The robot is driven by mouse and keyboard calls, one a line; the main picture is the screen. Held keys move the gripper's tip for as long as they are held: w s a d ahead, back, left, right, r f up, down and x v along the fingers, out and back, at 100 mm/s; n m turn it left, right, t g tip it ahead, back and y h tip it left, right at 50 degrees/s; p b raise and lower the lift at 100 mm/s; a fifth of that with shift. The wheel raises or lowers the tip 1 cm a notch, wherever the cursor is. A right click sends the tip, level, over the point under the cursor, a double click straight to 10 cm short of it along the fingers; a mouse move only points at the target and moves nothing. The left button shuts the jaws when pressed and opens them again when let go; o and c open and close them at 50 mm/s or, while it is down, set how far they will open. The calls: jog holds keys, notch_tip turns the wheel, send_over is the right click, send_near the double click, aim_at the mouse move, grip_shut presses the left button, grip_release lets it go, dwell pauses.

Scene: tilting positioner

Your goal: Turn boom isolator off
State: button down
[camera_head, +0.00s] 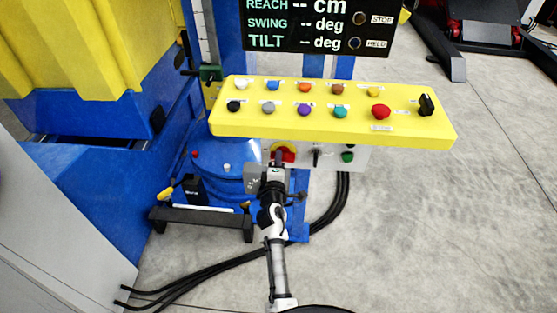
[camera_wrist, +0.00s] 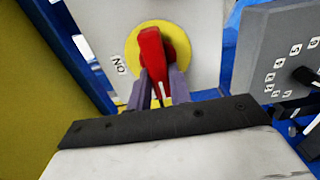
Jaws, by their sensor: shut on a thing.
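The boom isolator shows as a red rotary handle (camera_wrist: 150,52) on a round yellow plate (camera_wrist: 183,48) in the wrist view. An "ON" label (camera_wrist: 119,65) is beside the plate on the left. My gripper (camera_wrist: 160,82) is shut on the lower part of the red handle, with one finger on each side. In the head view, the red and yellow isolator (camera_head: 287,153) sits on the grey panel below the yellow console, and my gripper (camera_head: 278,160) reaches it from below. The fingers hide part of the handle and plate.
The yellow console (camera_head: 440,132) with several coloured buttons overhangs the panel. A black selector (camera_head: 316,155) and green button (camera_head: 347,156) are right of the isolator. A grey dial box (camera_wrist: 258,50) is close by in the wrist view. Black cables (camera_head: 335,205) run down to the floor.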

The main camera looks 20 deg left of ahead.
jog(key=shift+r, duration=0.1)
dwell(0.4)
jog(key=c, duration=1.3)
grip_release()
jog(key=shift+s, duration=0.1)
